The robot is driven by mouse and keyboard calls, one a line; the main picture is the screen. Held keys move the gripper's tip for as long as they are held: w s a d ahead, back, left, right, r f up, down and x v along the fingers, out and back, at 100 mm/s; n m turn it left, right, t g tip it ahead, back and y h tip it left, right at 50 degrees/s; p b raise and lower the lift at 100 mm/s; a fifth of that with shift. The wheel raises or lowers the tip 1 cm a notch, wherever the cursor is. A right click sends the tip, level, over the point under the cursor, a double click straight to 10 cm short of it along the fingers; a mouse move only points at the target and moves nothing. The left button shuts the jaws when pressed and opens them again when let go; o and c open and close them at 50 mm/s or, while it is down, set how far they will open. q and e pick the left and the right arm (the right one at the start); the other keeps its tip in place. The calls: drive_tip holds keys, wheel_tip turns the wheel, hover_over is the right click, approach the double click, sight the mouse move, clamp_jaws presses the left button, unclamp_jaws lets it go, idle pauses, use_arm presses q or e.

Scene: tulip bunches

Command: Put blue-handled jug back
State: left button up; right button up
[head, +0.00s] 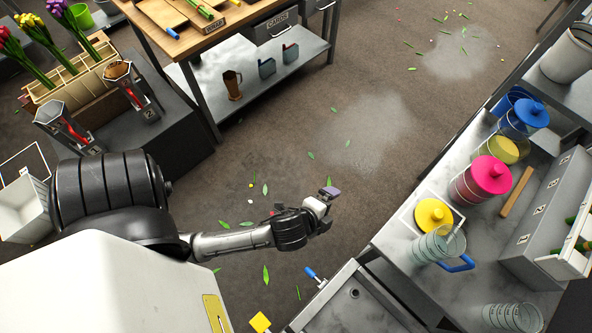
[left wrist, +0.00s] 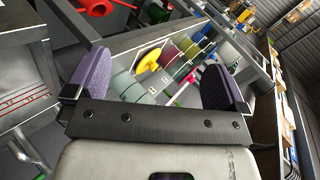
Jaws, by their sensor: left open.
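The blue-handled jug (head: 432,247) is clear, pale green glass with a blue handle on its lower right. It stands on the right-hand counter in the head view, beside a yellow round lid (head: 433,214); a stick-like thing leans in its mouth. My left gripper (head: 329,194) is open and empty, over the floor left of the counter and apart from the jug. In the left wrist view its two purple pads (left wrist: 155,82) are spread wide, with the yellow lid (left wrist: 148,60) and pale green glass between them in the distance. My right gripper is not in view.
Jugs with pink (head: 493,175) and blue (head: 532,113) lids stand farther along the counter (head: 398,243). A grey numbered box (head: 541,215) is at right, stacked glasses (head: 512,317) at the front. The floor between the tables is open, with scattered leaves.

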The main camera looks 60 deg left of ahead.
use_arm(q)
drive_tip(key=s+n+g+h, duration=0.2)
drive_tip(key=s+n+g, duration=0.4)
drive_tip(key=s+n, duration=0.3)
drive_tip(key=s, duration=0.4)
drive_tip(key=shift+h, duration=0.4)
drive_tip(key=shift+d, duration=0.1)
